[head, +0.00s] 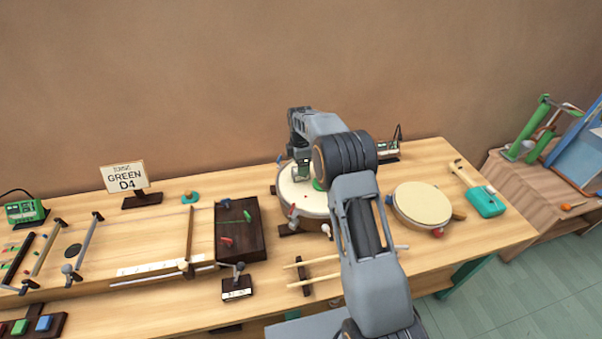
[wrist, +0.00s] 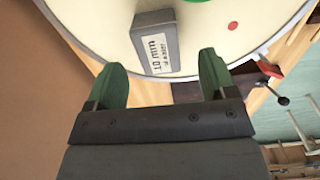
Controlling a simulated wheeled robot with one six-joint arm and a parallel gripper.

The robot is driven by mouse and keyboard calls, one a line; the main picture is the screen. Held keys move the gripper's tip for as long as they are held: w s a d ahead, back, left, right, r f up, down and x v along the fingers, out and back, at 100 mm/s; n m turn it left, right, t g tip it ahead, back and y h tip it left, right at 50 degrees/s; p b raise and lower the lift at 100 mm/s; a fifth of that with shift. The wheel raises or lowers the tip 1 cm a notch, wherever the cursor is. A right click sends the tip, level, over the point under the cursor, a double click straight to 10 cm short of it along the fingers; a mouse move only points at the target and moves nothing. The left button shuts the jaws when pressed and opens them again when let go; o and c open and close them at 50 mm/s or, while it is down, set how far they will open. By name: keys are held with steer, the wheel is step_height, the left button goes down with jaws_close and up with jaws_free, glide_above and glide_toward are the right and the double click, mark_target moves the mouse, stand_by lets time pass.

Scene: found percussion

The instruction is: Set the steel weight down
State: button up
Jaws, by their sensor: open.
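A grey block with a white label reading "10 mm" (wrist: 156,42) rests on the pale head of a round drum (wrist: 105,22); it looks like the steel weight. My gripper (wrist: 161,72) is open, with one green finger on each side of the block's near end. Gaps show between the fingers and the block. In the head view the drum (head: 312,200) stands mid-bench, and my arm hides part of it. A green patch shows on the drum head at the top of the wrist view (wrist: 182,2).
A second, smaller drum (head: 422,204) and a teal-green instrument (head: 486,202) stand to the right. Two wooden sticks (head: 315,280) lie in front. A dark box (head: 240,230) and a long stringed board (head: 140,245) stand left. A sign reading "GREEN D4" (head: 124,177) stands behind.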

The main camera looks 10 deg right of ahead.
steer(key=shift+w+f+p, duration=0.1)
steer(key=shift+f+p, duration=0.35)
steer(key=shift+f, duration=1.5)
steer(key=c, duration=1.2)
steer(key=shift+r, duration=0.1)
steer(key=shift+c, duration=0.4)
steer(key=shift+r, duration=0.1)
